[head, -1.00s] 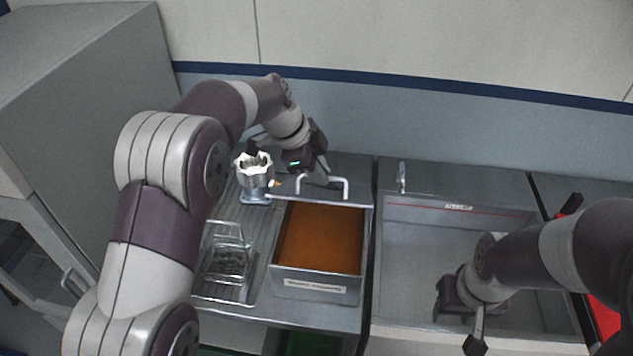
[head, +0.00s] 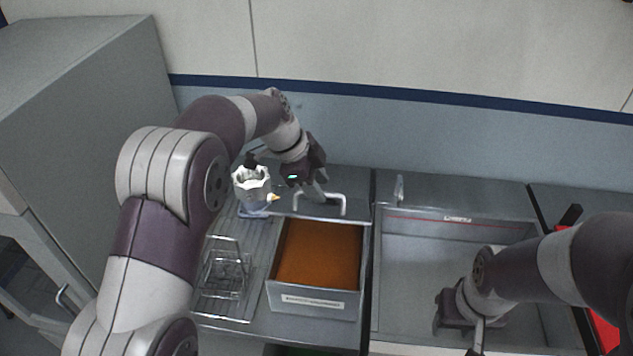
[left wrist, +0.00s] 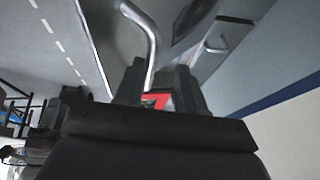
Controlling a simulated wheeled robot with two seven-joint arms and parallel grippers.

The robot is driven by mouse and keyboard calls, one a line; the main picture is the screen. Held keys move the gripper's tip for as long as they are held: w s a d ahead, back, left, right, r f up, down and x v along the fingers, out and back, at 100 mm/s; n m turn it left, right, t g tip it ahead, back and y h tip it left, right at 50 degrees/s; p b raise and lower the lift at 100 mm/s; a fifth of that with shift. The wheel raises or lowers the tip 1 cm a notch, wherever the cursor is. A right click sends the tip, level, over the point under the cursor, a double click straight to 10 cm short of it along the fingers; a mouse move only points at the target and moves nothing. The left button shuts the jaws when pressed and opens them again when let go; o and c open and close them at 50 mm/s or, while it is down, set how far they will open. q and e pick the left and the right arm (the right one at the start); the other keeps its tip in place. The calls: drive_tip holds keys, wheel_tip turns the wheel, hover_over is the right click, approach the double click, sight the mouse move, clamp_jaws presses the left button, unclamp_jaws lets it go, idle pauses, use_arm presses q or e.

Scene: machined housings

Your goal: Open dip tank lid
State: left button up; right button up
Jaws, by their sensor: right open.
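The dip tank (head: 315,301) is a metal box with orange-brown liquid showing inside. Its lid (head: 318,217) is seen nearly edge-on at the back rim, tilted up off the opening. The lid's bar handle (head: 343,203) stands above it. My left gripper (head: 322,195) is at the left part of this handle. In the left wrist view, the handle (left wrist: 152,40) runs down toward the gap between the fingers (left wrist: 155,88), which stand apart. Whether they touch the handle is unclear. My right gripper (head: 476,340) is open and empty over the front of the sink basin.
A silver fluted housing (head: 252,186) stands on a blue-grey base left of the lid. A wire basket (head: 226,276) sits on the ribbed drainboard. The basin (head: 420,265) at right looks empty, with a tap (head: 398,188) behind it. A grey cabinet (head: 90,120) stands at far left.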

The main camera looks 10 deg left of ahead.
use_arm(q)
drive_tip(key=p+v, duration=0.9)
drive_tip(key=v, duration=0.3)
drive_tip(key=shift+r+p, duration=0.3)
